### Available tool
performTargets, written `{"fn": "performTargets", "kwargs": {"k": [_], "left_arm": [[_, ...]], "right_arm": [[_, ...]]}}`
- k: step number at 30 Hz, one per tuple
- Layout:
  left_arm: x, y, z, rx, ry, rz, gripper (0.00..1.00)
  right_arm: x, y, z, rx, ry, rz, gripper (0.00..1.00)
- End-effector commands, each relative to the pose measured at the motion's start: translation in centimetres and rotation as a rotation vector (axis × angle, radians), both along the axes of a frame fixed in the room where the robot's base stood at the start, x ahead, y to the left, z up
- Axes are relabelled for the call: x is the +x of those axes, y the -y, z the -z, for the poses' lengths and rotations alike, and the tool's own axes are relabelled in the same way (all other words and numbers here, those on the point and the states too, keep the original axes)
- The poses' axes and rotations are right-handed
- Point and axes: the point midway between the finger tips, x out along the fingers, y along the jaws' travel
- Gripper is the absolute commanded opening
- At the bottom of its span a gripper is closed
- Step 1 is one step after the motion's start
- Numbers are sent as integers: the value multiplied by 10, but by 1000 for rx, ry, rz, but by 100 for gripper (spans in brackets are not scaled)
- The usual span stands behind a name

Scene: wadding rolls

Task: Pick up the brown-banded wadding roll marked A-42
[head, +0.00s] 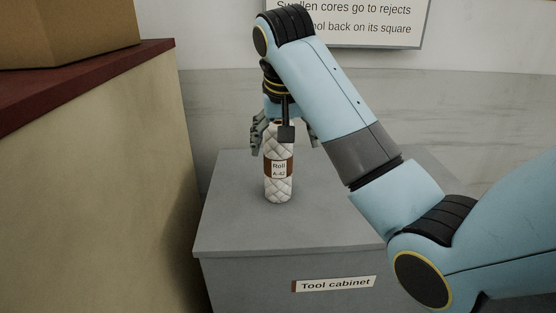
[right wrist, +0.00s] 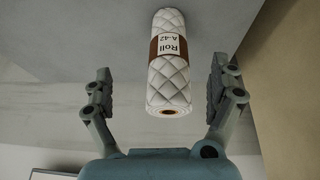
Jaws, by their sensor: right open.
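The white quilted wadding roll (head: 279,187) with a brown band and a label reading Roll A-42 stands upright on the grey tool cabinet (head: 325,220). My right gripper (head: 284,140) is above it, pointing down, with its fingers on either side of the roll's top. In the right wrist view the roll (right wrist: 168,75) shows between and beyond the open fingers of my right gripper (right wrist: 158,90), with a gap on both sides. Its core hole faces the camera. My left gripper is not in view.
A tan block with a dark red top (head: 90,62) stands to the left, with a cardboard box (head: 65,30) on it. A wall sign (head: 345,25) hangs behind my right arm. The cabinet top around the roll is clear.

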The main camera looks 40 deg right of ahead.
Motion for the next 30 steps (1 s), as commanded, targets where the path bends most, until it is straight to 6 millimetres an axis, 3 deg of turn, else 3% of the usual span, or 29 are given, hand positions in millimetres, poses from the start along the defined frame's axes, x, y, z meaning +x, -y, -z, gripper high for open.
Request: {"fn": "performTargets", "kwargs": {"k": [1,3,7,19,30], "left_arm": [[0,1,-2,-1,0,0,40],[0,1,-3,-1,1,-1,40],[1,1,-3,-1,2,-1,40],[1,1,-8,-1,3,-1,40],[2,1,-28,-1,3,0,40]], "right_arm": [[15,2,-24,8,15,38,92],[27,4,-44,16,22,84,92],[38,7,-61,26,28,131,92],[54,20,-16,28,29,139,92],[65,29,30,29,29,138,92]]}}
